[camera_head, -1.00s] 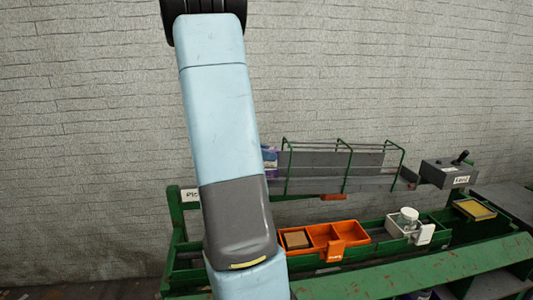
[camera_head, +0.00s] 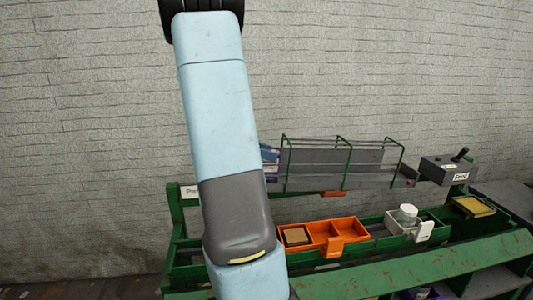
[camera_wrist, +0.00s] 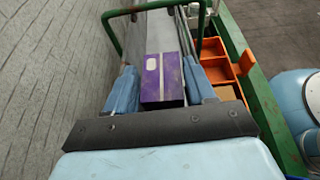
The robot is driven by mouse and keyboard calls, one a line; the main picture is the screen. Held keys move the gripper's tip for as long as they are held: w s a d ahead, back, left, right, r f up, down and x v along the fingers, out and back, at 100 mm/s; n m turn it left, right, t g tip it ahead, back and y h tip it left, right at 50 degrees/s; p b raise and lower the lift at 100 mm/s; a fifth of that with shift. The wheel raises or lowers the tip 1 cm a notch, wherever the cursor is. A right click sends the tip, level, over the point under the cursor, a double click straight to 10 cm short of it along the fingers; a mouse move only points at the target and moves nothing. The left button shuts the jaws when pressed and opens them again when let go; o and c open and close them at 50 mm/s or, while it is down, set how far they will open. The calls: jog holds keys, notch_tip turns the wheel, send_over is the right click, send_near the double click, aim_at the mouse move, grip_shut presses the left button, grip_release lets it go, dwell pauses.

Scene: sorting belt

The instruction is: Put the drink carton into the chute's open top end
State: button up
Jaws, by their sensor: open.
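A purple drink carton (camera_wrist: 163,82) with a white patch shows in the wrist view between the two blue fingers of my gripper (camera_wrist: 160,69). The fingers are open, one on each side of the carton; I cannot tell whether either touches it. The carton is in or over a grey channel (camera_wrist: 165,32) with a green wire guard, probably the chute. In the head view this grey channel (camera_head: 362,167) runs behind my arm, and a purple and blue patch (camera_head: 270,170) shows at its left end.
An orange divided tray (camera_head: 318,240) holding a brown block (camera_head: 296,236) sits on the green frame (camera_head: 410,270) below the channel. A white container (camera_head: 406,216) stands to its right. A grey box marked Feed (camera_head: 446,170) is at the far right. A brick wall is behind.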

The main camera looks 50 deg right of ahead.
jog(key=shift+w+r, duration=0.1)
jog(key=shift+r, duration=0.35)
jog(key=v, duration=1.1)
jog(key=s+a+r+m+t+y, duration=0.1)
jog(key=s+a+m+t+y, duration=0.2)
jog(key=a, duration=0.7)
jog(key=s+a+r+m+t+y, duration=0.1)
jog(key=s+a+m+t+y, duration=0.2)
jog(key=s+a+t, duration=0.3)
jog(key=s+a+r+m+t+y, duration=0.2)
jog(key=s+a+m+t+y, duration=0.2)
jog(key=a, duration=1.1)
jog(key=shift+s+a+t, duration=0.25)
jog(key=shift+s+t, duration=0.35)
jog(key=shift+c, duration=0.3)
